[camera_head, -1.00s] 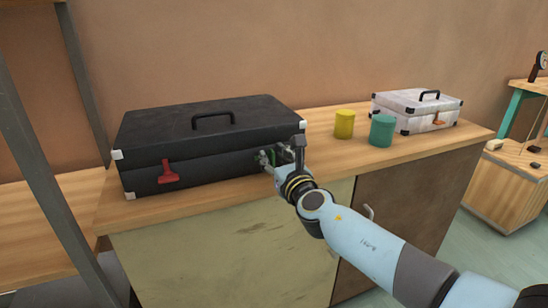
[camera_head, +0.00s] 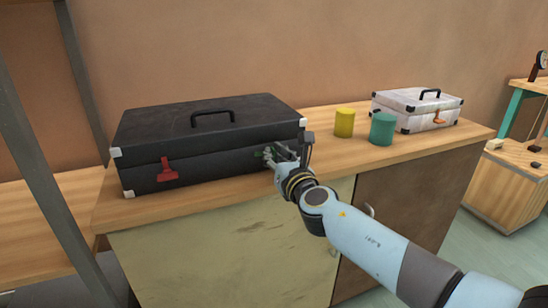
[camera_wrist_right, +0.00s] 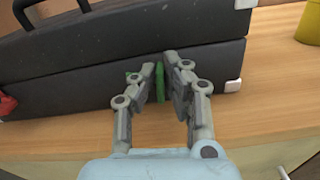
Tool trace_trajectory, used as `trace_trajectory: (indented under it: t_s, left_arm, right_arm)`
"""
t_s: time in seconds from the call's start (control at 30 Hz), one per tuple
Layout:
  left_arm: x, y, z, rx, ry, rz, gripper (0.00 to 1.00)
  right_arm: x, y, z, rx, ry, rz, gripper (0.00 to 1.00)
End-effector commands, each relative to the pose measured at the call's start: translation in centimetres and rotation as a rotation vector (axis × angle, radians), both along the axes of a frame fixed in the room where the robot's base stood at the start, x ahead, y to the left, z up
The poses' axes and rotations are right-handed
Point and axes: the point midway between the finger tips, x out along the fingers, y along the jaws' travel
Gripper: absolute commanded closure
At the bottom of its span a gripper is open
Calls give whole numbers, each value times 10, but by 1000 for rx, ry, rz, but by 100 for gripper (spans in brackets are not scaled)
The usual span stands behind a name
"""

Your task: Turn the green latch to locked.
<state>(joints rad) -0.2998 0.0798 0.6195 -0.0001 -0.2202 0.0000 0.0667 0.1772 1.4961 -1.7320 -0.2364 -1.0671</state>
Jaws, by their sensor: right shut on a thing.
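The green latch (camera_wrist_right: 160,84) is on the front of the large black case (camera_head: 215,118), towards its right end. In the right wrist view its green bar stands upright between my right fingers, with a bit of green showing left of them. My right gripper (camera_head: 270,153) is shut on the green latch; it also shows in the right wrist view (camera_wrist_right: 161,82). In the head view the fingers hide most of the latch. My left gripper is not in view.
A red latch (camera_head: 167,170) sits on the case's left front. A yellow can (camera_head: 344,123), a teal can (camera_head: 381,130) and a white case (camera_head: 416,106) stand to the right on the wooden counter (camera_head: 450,143).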

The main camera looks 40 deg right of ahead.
Motion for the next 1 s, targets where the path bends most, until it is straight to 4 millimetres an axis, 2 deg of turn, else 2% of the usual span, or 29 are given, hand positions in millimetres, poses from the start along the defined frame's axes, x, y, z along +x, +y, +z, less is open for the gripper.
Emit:
trace_trajectory:
  t_s: [0.57, 1.0]
  left_arm:
    - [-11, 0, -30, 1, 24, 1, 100]
    - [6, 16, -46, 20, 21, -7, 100]
  right_arm:
    - [-2, -5, -6, 518, -122, 0, 100]
    - [-2, -8, -10, 925, -220, -1, 100]
